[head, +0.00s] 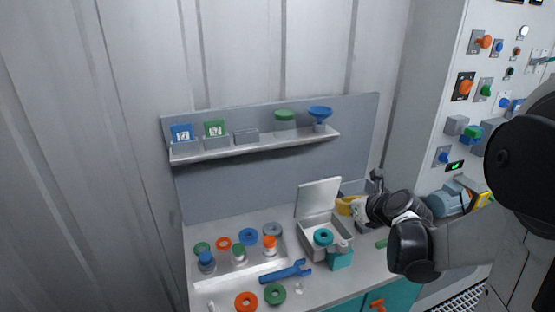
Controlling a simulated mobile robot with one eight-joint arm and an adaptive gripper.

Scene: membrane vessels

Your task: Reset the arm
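My arm reaches in from the right edge, with its dark joints in front of the bench's right end. My gripper (370,203) is at the arm's far end, above the bench and just right of an open white box (324,238). It is small and partly covered by my own wrist, so its fingers do not show clearly. A yellow item (346,205) shows right beside the gripper; I cannot tell whether they touch.
The bench (220,295) holds a tray with capped vessels and rings, a blue wrench (286,271), an orange ring (246,301) and a green ring (275,293). A shelf (255,145) hangs above. A control panel (500,90) stands at right.

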